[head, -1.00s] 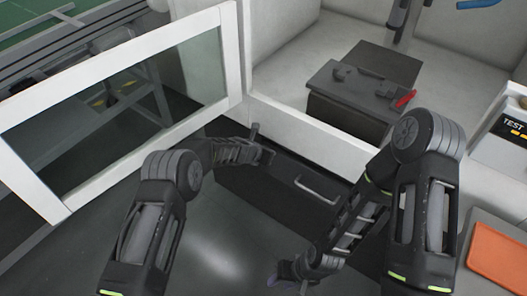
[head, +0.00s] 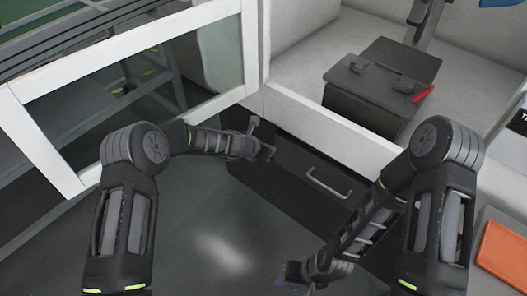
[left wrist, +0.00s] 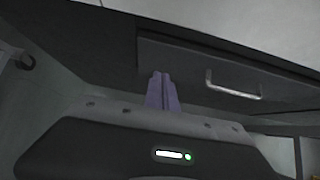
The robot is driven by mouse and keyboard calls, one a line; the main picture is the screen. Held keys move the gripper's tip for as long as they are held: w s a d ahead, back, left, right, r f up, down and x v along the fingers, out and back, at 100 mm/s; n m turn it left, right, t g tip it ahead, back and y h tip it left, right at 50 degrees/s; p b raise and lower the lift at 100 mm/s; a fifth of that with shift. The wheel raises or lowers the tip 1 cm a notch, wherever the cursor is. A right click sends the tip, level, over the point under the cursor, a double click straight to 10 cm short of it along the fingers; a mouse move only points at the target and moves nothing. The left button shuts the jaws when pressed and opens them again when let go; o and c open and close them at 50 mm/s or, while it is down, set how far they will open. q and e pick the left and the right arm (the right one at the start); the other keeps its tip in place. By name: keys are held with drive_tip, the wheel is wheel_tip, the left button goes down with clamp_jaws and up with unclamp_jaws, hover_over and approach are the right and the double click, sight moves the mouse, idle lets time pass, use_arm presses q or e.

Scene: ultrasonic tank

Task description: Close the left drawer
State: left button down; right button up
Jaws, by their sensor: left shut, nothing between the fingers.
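The left drawer (head: 290,180) has a dark front with a silver bar handle (head: 328,187), low under the white-walled bench. How far it stands out is hard to tell. My left gripper (head: 264,147) is at the upper left end of the drawer front, left of the handle. In the left wrist view the left gripper's purple fingers (left wrist: 162,92) are together and empty, overlapping the drawer front's left end; the handle (left wrist: 233,88) is to their right. I cannot tell whether they touch. My right gripper (head: 293,274) hangs low in front of the drawer, its fingers unclear.
A white-framed glass panel (head: 150,85) stands at the left, close to my left arm. A dark box (head: 375,92) with a red piece sits on the white bench. An orange pad (head: 503,255) is at the right. Grey floor (head: 215,230) is clear before the drawer.

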use_arm(q)
drive_tip(key=v, duration=0.5)
idle(0.4)
drive_tip(key=s+a+f+m+g+y+p, duration=0.1)
drive_tip(key=s+a+f+m, duration=0.1)
drive_tip(key=s+f+m, duration=0.45)
drive_tip(key=s+a+f+m+g+y, duration=0.1)
drive_tip(key=s+a+f+m+g, duration=0.15)
drive_tip(key=s+m, duration=0.75)
drive_tip(key=s+a+m+g+p, duration=0.1)
drive_tip(key=s+m, duration=0.4)
drive_tip(key=s, duration=0.6)
drive_tip(key=s+a+m+g+p, duration=0.1)
drive_tip(key=s+m, duration=0.3)
drive_tip(key=s, duration=0.8)
drive_tip(key=shift+s+a+m+h+p, duration=0.25)
drive_tip(key=shift+a+m+h+p, duration=0.1)
drive_tip(key=shift+a+p, duration=0.35)
